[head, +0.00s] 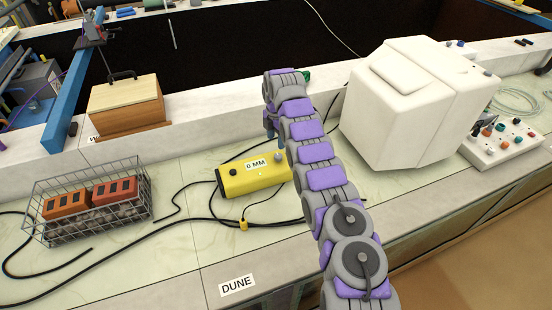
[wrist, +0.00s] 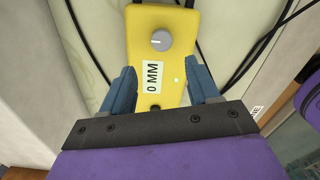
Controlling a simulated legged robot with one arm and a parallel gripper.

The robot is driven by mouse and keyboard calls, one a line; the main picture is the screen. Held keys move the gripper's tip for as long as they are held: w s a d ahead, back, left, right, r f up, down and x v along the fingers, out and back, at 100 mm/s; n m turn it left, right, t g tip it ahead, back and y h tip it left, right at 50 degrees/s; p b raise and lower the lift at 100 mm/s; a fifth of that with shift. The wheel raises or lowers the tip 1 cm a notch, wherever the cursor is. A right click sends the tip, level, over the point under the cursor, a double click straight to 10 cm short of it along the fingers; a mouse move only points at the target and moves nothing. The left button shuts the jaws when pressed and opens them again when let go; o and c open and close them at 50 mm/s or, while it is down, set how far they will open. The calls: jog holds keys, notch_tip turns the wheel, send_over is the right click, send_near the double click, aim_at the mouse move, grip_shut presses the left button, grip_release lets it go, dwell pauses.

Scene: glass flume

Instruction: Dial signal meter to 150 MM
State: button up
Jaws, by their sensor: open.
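The yellow signal meter (head: 240,181) lies on the pale bench in the head view, with a label reading 0 MM (head: 256,165). It also shows in the wrist view (wrist: 184,18), with a round grey dial knob (wrist: 161,40) above the 0 MM label (wrist: 153,77). In the head view the knob (head: 278,156) is at the meter's right end. My gripper (wrist: 161,82) is open, its two blue fingers on either side of the meter's lower part in the wrist view. Nothing is held. In the head view my arm hides most of the gripper.
A wire basket (head: 140,172) with orange and red blocks stands left. A wooden box (head: 128,102) is behind it. A large white box (head: 400,115) and a white panel with knobs (head: 480,155) stand right. Black cables (head: 190,220) run around the meter. A DUNE label (head: 237,285) marks the front edge.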

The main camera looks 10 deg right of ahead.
aim_at(277, 156)
jog(key=f, duration=0.2)
jog(key=f+b, duration=0.1)
jog(key=f, duration=0.2)
jog(key=d+f, duration=0.1)
jog(key=f, duration=0.1)
jog(key=shift+d+f+b, duration=0.1)
jog(key=shift+f+b, duration=0.05)
jog(key=shift+b, duration=0.15)
jog(key=shift+a+f, duration=0.45)
jog(key=shift+f, duration=0.1)
jog(key=shift+d, duration=0.1)
